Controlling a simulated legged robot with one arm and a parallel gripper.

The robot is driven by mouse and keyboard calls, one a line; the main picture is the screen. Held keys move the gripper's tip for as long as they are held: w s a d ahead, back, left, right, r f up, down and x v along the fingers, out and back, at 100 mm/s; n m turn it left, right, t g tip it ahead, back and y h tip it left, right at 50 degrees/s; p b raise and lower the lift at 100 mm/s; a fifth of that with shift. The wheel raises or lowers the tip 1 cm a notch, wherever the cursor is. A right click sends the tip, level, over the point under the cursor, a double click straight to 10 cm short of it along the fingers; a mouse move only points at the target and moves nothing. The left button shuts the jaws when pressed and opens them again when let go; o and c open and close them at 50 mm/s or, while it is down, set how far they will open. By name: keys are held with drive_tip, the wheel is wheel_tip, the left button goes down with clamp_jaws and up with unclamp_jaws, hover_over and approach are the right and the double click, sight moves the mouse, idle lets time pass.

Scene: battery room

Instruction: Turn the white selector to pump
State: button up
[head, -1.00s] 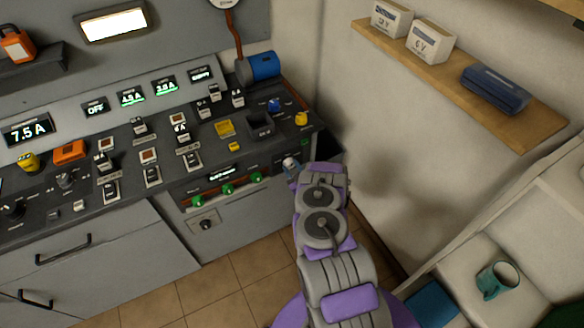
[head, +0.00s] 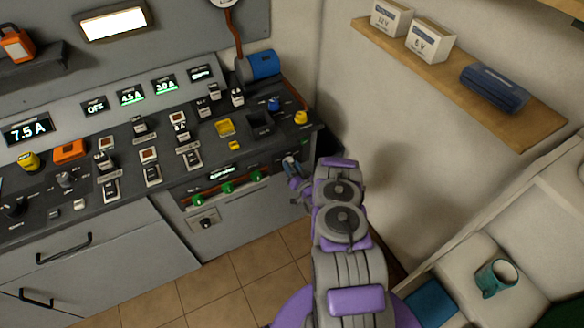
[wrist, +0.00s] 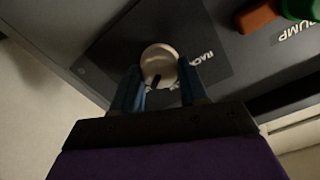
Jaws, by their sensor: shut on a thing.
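The white selector (wrist: 158,62) is a round pale knob on a dark square plate (wrist: 108,48) in the wrist view. A dark mark shows on its lower edge. My gripper (wrist: 160,85) has its two blue fingers on either side of the knob and is shut on it. A partly hidden label starting "RAC" lies just right of the knob. The word PUMP (wrist: 297,32) stands on the panel at the upper right. In the head view my gripper (head: 291,165) is at the right end of the console front; the selector is hidden or too small to tell there.
The console (head: 150,205) carries several switches, lit displays and green knobs (head: 227,187). An orange part (wrist: 256,17) and a green knob (wrist: 300,9) are near the selector in the wrist view. A wall shelf (head: 480,85) holds boxes. A teal mug (head: 494,278) stands at lower right.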

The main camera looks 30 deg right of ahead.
drive_tip(key=shift+d, duration=0.1)
idle(0.3)
drive_tip(key=o, duration=1.1)
drive_tip(key=shift+c, duration=0.2)
drive_tip(key=s+p, duration=0.5)
drive_tip(key=s, duration=1.2)
drive_tip(key=shift+s+d+r, duration=0.15)
drive_tip(key=shift+d+r, duration=0.05)
drive_tip(key=shift+d, duration=0.05)
